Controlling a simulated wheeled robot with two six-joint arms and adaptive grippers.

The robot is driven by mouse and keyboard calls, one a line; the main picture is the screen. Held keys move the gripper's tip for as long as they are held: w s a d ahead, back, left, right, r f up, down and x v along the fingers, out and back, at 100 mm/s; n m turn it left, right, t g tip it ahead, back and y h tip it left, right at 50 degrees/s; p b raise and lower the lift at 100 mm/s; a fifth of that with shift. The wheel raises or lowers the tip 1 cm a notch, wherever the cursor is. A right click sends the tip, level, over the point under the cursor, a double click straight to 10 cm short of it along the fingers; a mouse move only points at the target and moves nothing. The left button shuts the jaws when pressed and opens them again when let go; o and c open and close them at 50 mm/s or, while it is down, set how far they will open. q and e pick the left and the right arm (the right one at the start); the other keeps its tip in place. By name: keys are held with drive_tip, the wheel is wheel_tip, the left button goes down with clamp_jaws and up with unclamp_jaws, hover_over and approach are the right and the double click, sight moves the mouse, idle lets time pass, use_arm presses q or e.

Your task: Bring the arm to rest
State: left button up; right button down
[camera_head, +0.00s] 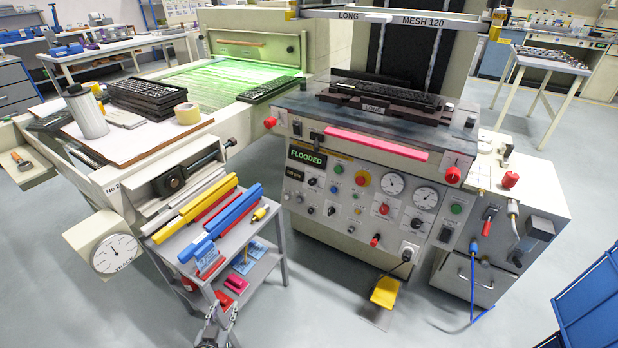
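My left gripper (222,314) shows at the bottom edge of the head view, left of the middle. My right gripper is not in view.
The cart bears blue, yellow and red squeegee bars (222,222). Behind it stands the printing machine (350,195) with gauges, knobs and a "FLOODED" display (307,157). A yellow foot pedal (385,292) and a blue crate (590,300) are to the right. Grey floor lies between them.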

use_arm(q)
drive_tip(key=s+a+f+g+p, duration=0.1)
drive_tip(key=s+f+g+p, duration=0.2)
drive_tip(key=s, duration=0.9)
drive_tip(key=s+a+f+g+p, duration=0.1)
drive_tip(key=s+f+g+p, duration=0.3)
drive_tip(key=s, duration=0.8)
drive_tip(key=s+a+f+g+p, duration=0.1)
drive_tip(key=s+f+g+p, duration=0.3)
drive_tip(key=s, duration=0.8)
drive_tip(key=g+p, duration=0.2)
drive_tip(key=p, duration=0.1)
drive_tip(key=shift+s+n+y+p, duration=0.3)
drive_tip(key=shift+s+y, duration=0.05)
drive_tip(key=shift+y, duration=0.05)
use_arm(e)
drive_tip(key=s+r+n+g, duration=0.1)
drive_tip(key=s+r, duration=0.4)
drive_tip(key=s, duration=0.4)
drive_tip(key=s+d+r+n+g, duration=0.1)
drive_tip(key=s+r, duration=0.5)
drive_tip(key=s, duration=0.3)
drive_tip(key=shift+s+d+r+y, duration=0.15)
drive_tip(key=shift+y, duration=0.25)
use_arm(q)
drive_tip(key=shift+a, duration=0.1)
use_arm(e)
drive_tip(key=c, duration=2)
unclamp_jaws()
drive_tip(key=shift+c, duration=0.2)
